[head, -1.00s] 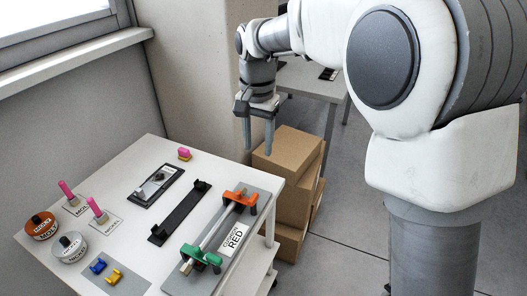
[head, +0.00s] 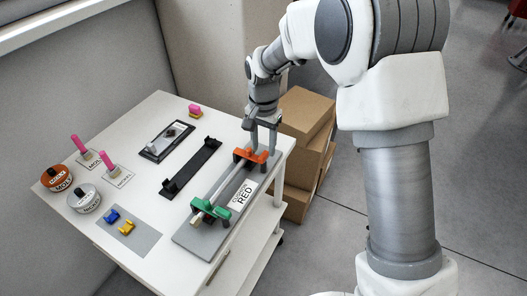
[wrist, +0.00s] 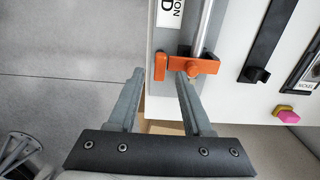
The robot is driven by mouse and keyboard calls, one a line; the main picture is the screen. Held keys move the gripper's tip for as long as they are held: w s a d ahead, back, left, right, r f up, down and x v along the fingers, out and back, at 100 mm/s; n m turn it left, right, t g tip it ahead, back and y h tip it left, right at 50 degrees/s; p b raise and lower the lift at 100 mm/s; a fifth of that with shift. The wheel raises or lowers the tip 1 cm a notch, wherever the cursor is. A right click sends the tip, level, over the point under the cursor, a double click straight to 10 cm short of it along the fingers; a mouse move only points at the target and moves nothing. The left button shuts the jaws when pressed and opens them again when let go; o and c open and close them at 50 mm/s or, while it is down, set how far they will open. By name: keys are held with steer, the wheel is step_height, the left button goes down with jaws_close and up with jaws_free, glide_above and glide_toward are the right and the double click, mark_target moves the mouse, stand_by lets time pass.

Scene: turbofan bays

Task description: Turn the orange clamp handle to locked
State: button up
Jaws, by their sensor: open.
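The orange clamp (head: 243,155) sits at the far end of a grey plate (head: 190,238), around one end of a metal rod (head: 222,182). In the wrist view the clamp body (wrist: 207,66) spans the rod, and its orange handle (wrist: 160,66) stands beside it to the left. My gripper (wrist: 160,73) is open, with the handle in the gap between its fingertips. The right fingertip overlaps the picture of the clamp between handle and body; I cannot tell whether it touches. In the head view my gripper (head: 263,150) points down over the clamp and partly hides it.
A black bracket (head: 192,167) lies to the left. Cardboard boxes (head: 305,118) stand just beyond the table's right edge.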

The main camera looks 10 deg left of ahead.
mark_target(264, 157)
steer(key=shift+f, duration=1.5)
steer(key=shift+c, duration=0.3)
jaws_close()
